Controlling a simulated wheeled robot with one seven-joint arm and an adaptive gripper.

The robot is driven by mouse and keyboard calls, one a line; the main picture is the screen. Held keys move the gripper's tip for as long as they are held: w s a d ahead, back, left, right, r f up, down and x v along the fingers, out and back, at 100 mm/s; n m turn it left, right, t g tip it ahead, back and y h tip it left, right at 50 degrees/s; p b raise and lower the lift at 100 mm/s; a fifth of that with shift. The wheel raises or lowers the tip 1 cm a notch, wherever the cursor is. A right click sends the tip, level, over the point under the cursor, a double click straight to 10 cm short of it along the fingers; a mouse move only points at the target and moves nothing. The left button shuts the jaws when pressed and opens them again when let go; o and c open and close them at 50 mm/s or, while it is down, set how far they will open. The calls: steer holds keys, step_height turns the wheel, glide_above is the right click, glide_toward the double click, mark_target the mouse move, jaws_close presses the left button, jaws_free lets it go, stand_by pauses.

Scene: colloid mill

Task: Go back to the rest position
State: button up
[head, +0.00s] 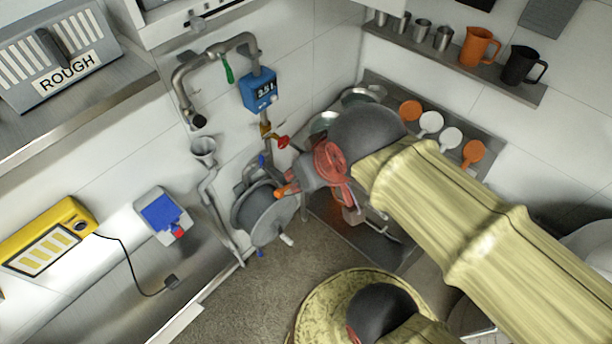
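My arm, sheathed in pale yellow, reaches in from the lower right of the head view. It ends in a dark grey joint and a reddish wrist. My gripper (286,190) is small in the picture, just right of a round grey machine part (262,212), and overlaps it in this view. I cannot tell whether it touches that part, nor whether its fingers are open or shut. Nothing held can be made out. The rest position itself is not marked in view.
Piping with a blue meter (259,90), a red-handled valve (283,142) and a funnel (203,150) runs up the wall close by. A shelf (450,64) holds orange and black jugs. A yellow device (47,235) and a blue-screened scale (163,217) lie left. Brown floor (240,305) shows below.

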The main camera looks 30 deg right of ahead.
steer(key=shift+s+a+f, duration=0.35)
steer(key=shift+s+a, duration=0.05)
steer(key=shift+s, duration=0.2)
step_height(320, 180, down, 19)
steer(key=b, duration=1.8)
steer(key=shift+r+b, duration=0.15)
steer(key=shift+b, duration=0.25)
steer(key=shift+c, duration=0.3)
